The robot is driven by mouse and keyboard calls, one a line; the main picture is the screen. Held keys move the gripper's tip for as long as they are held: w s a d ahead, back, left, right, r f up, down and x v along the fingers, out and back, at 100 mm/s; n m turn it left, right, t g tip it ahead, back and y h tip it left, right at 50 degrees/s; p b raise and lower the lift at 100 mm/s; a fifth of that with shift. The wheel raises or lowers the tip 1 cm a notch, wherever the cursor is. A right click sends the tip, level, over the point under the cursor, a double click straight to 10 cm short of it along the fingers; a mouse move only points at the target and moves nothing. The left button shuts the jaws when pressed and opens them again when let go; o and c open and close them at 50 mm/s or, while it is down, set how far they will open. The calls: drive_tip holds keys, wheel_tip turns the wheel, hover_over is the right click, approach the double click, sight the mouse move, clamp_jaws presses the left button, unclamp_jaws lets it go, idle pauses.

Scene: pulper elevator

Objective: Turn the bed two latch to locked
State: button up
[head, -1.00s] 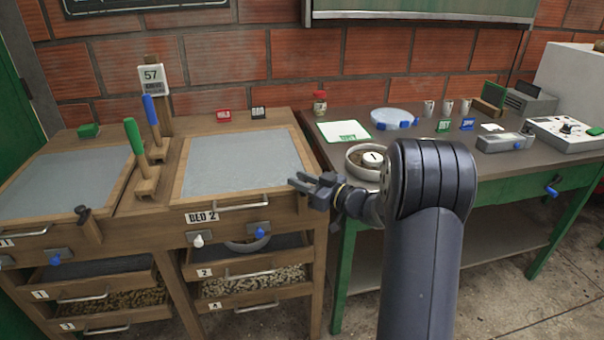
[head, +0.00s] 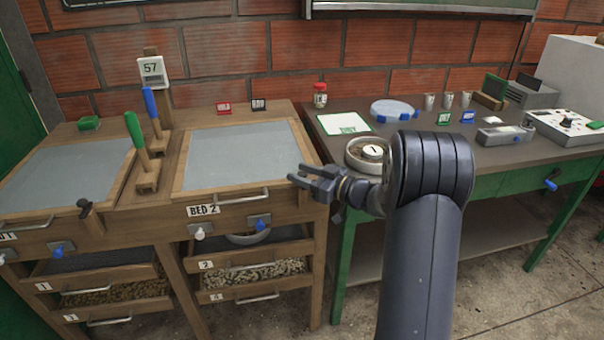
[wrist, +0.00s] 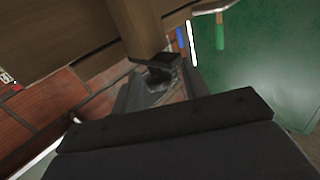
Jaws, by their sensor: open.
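The bed two front carries the label BED 2 (head: 202,210). Below it are a white knob (head: 198,232) on a metal plate at the left and a blue knob (head: 261,223) on a metal plate at the right. I cannot tell for sure which is the latch or how it is set. My gripper (head: 294,174) is open and empty, to the right of and above the blue knob in the picture, near the bed's right front corner. In the wrist view, dark gripper parts (wrist: 155,75) show against brown wood; neither knob can be made out.
Bed two's long handle (head: 238,199) juts out above the knobs. Drawers with handles (head: 252,265) lie below. A dark knob (head: 85,207) and another blue knob (head: 57,250) are on the left bed. The green-legged table (head: 485,165) at right holds a bowl (head: 365,155).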

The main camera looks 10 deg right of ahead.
drive_tip(key=v, duration=1)
drive_tip(key=shift+s+d, duration=0.2)
drive_tip(key=shift+w+a, duration=0.1)
drive_tip(key=x, duration=1)
drive_tip(key=shift+w+a+f, duration=0.1)
drive_tip(key=shift+w+a, duration=0.15)
drive_tip(key=shift+a, duration=0.1)
drive_tip(key=shift+d+m+t+h+b, duration=0.1)
drive_tip(key=shift+m+t+h+b, duration=0.7)
drive_tip(key=shift+h+b, duration=0.2)
drive_tip(key=shift+d+r+y+p, duration=0.1)
drive_tip(key=shift+r+y+p, duration=0.2)
drive_tip(key=shift+p, duration=0.2)
